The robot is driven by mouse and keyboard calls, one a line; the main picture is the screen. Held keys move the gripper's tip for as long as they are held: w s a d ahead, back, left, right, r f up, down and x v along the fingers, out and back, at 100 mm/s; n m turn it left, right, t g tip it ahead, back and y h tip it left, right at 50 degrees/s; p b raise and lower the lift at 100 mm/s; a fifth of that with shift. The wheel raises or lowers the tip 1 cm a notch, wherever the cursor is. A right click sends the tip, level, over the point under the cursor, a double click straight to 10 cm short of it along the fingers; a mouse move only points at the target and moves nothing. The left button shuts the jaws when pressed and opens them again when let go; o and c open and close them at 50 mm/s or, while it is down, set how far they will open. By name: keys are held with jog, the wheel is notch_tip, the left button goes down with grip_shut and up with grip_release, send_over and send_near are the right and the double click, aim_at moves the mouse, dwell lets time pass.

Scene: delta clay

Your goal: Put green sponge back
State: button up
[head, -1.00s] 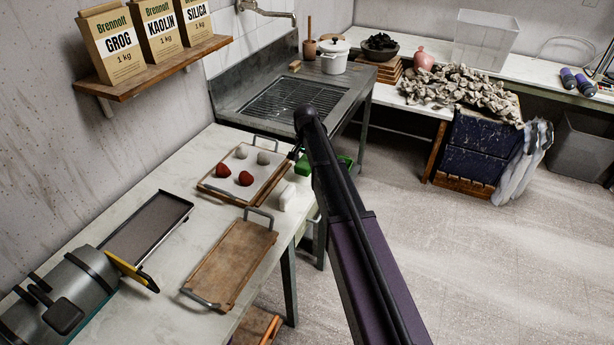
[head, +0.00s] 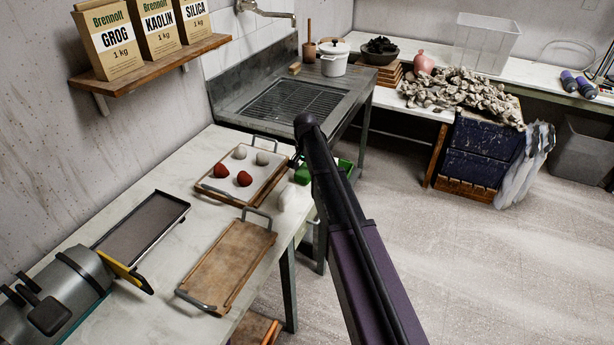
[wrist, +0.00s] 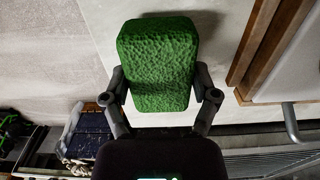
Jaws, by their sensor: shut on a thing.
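My gripper (wrist: 160,97) is shut on a textured green sponge (wrist: 158,55) in the wrist view, with a finger at either side of it. In the head view the green sponge (head: 302,175) shows beside the wooden-edged tray, partly hidden by my arm. It is over the pale worktop (head: 160,245) near its right edge. I cannot tell whether it touches the top.
The tray (head: 262,193) bears red and grey lumps. An empty wooden tray (head: 228,262) and a dark tray (head: 143,228) lie nearer. A metal sink (head: 293,102) stands beyond.

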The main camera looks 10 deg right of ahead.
aim_at(306, 169)
jog(key=shift+f, duration=0.4)
jog(key=o, duration=0.9)
jog(key=shift+c, duration=0.2)
jog(key=shift+r, duration=0.15)
notch_tip(306, 169, up, 12)
jog(key=p, duration=1.2)
jog(key=s+n, duration=0.7)
jog(key=s, duration=2.2)
jog(key=shift+d, duration=0.2)
